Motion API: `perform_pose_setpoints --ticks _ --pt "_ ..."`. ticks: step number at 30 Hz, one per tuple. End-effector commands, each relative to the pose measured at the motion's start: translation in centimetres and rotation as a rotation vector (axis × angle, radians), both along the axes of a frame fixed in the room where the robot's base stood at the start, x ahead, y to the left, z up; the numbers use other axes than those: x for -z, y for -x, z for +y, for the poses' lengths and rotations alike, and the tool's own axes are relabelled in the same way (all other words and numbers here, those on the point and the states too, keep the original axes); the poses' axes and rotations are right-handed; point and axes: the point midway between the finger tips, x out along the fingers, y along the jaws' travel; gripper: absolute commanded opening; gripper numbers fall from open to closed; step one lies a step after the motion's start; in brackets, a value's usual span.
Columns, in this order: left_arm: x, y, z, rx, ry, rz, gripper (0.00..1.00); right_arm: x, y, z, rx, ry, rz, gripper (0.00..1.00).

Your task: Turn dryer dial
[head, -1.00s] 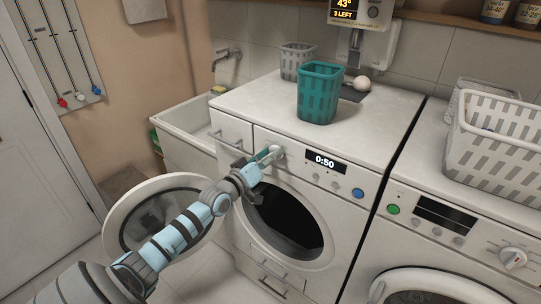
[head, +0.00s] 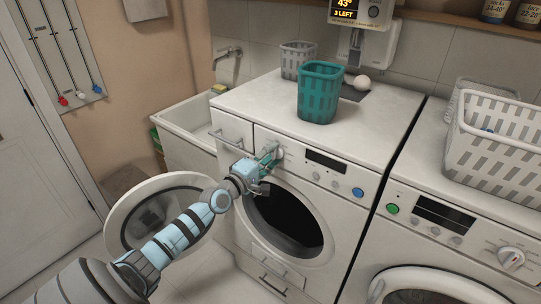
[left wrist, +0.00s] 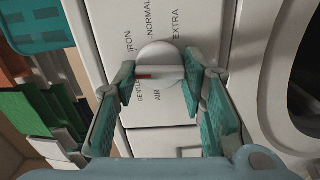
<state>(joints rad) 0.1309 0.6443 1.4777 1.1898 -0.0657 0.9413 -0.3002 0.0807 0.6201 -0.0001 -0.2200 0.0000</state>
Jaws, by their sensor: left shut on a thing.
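The dryer (head: 222,180) is the white machine on the left, with its round door (head: 165,220) swung open to the left. Its dial (head: 281,152) sits on the panel left of a dark, blank display (head: 325,161). My left gripper (head: 271,157) is shut on the dial. In the left wrist view the fingers (left wrist: 160,77) are on both sides of the white dial (left wrist: 158,57). The red mark on its bar points left, between the words IRON and GENTLE. NORMAL, EXTRA and AIR are also readable. My right gripper is out of view.
A teal basket (head: 320,92), a grey basket (head: 298,60) and a white ball (head: 362,82) stand on the dryer's top. A second white machine (head: 425,262) is at the right, with a white basket (head: 500,145) on top. A sink (head: 190,125) is behind left.

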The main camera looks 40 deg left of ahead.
Motion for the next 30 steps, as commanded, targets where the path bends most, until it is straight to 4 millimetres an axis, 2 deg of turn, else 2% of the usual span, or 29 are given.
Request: perform_pose_setpoints --ticks 9,21,22,24,25,30 --pt "0.13 0.03 0.00 0.000 0.077 0.000 0.10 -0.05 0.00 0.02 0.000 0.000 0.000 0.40" --pt "0.14 0.03 0.00 0.000 0.081 0.001 0.10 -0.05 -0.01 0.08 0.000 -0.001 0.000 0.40" --pt "0.15 0.03 0.00 0.000 0.081 0.001 0.42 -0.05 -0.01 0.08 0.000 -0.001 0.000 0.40" --pt "0.13 0.03 0.00 0.000 0.081 0.000 0.53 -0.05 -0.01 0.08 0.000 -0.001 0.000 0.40" --pt "0.12 0.02 0.00 0.000 0.081 0.000 0.58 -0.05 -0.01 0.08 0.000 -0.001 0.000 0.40" --pt "0.08 0.01 0.01 0.000 0.080 -0.001 0.58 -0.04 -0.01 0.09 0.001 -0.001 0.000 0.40"
